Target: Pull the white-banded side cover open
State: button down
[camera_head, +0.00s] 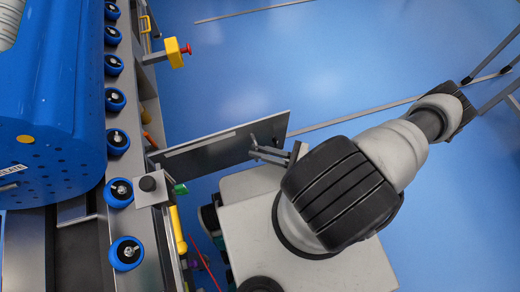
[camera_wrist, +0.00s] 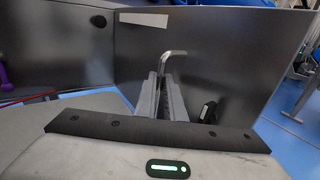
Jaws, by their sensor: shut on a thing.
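The white-banded side cover (camera_head: 225,148) is a flat dark grey panel with a pale strip along it. In the head view it stands out at an angle from the side of the conveyor frame, swung open over the blue floor. In the wrist view the cover (camera_wrist: 235,65) fills the middle and right, with its white band (camera_wrist: 143,19) at the top. A bent metal handle (camera_wrist: 174,54) sticks out of it. My gripper (camera_wrist: 163,78) is shut on this handle; it also shows in the head view (camera_head: 268,150) at the cover's face. The fingers partly hide the handle.
A conveyor with blue rollers (camera_head: 117,98) and a large blue tub (camera_head: 55,110) lie at left. Another grey panel (camera_wrist: 55,50) stands left in the wrist view. Blue floor is free beyond the cover.

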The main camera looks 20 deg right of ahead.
jog(key=c, duration=1.9)
grip_release()
jog(key=shift+s+a+r, duration=0.1)
jog(key=shift+a+r, duration=0.1)
jog(key=shift+a, duration=0.3)
jog(key=shift+o, duration=0.3)
jog(key=shift+d, duration=0.15)
jog(key=v, duration=1.7)
jog(key=shift+d, duration=0.25)
